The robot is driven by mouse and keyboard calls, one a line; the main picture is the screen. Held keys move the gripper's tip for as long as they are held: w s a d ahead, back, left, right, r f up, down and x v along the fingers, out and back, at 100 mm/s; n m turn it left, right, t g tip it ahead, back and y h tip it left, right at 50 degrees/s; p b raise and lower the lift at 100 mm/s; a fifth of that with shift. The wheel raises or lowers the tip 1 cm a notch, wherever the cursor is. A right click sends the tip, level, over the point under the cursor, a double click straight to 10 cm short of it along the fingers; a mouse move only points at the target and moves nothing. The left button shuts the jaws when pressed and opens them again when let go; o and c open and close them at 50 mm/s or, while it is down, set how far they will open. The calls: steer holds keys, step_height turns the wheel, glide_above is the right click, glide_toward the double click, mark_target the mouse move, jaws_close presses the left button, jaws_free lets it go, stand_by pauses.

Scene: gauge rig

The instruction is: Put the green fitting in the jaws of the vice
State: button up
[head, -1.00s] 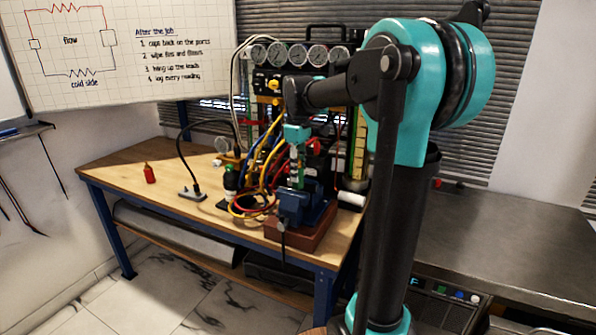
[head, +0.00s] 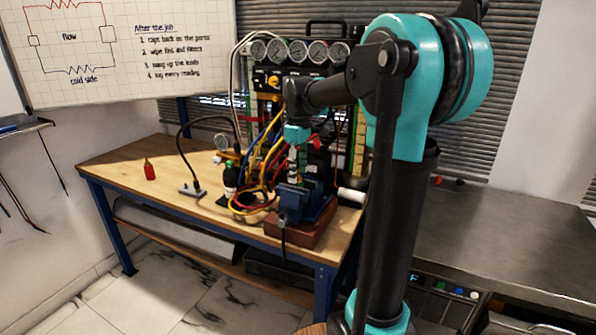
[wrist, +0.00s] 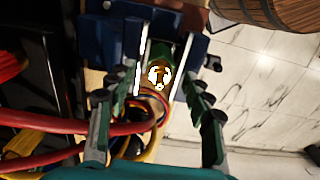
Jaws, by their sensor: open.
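The green fitting (wrist: 153,52) shows in the wrist view with its round, pale and brass-coloured end facing the camera. It lies between the two bright-edged jaws of the blue vice (wrist: 112,50); whether both jaws touch it I cannot tell. My gripper (wrist: 158,106) is open, with one finger on each side of the fitting and a gap to it. In the head view my gripper (head: 296,160) points down just above the blue vice (head: 298,206), which stands on a red-brown block. The fitting cannot be clearly picked out there.
Red and yellow hoses (wrist: 40,145) run close to the left finger. A gauge panel (head: 300,52) stands behind the vice. A wooden barrel-like object (wrist: 265,12) is at the wrist view's top right.

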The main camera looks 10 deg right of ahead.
step_height(320, 180, up, 13)
stand_by(0.5)
